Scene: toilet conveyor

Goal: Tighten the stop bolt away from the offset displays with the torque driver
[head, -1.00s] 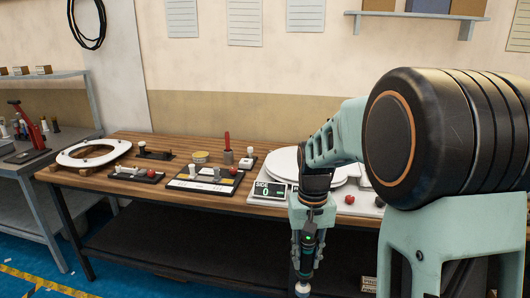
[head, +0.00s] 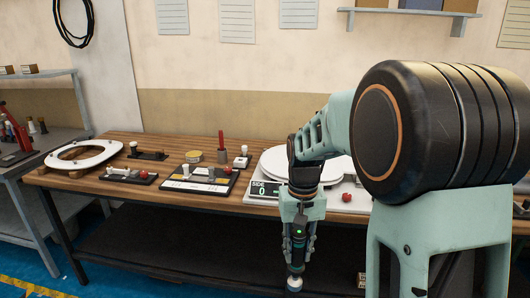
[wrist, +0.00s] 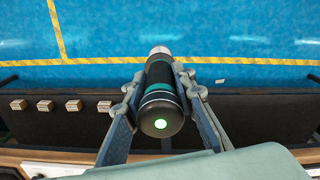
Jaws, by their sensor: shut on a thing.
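My gripper (head: 299,228) hangs in front of the wooden workbench (head: 120,205) and is shut on the torque driver (head: 297,252), a dark cylinder with teal bands and a pale tip pointing down. In the wrist view, the driver (wrist: 160,105) sits between both fingers, its green light towards the camera and its far end over the blue floor. A display (head: 264,189) reading "SIDE 0" stands on the bench at the left of a white toilet seat assembly (head: 274,161). My arm hides part of this assembly. I cannot make out the stop bolts.
A white seat ring (head: 62,163) lies at the bench's left end. Dark trays (head: 132,177) with small parts, a round tin (head: 193,156) and a red-handled tool (head: 221,141) stand between. Several small boxes (wrist: 75,105) are on the dark lower shelf. The floor is open.

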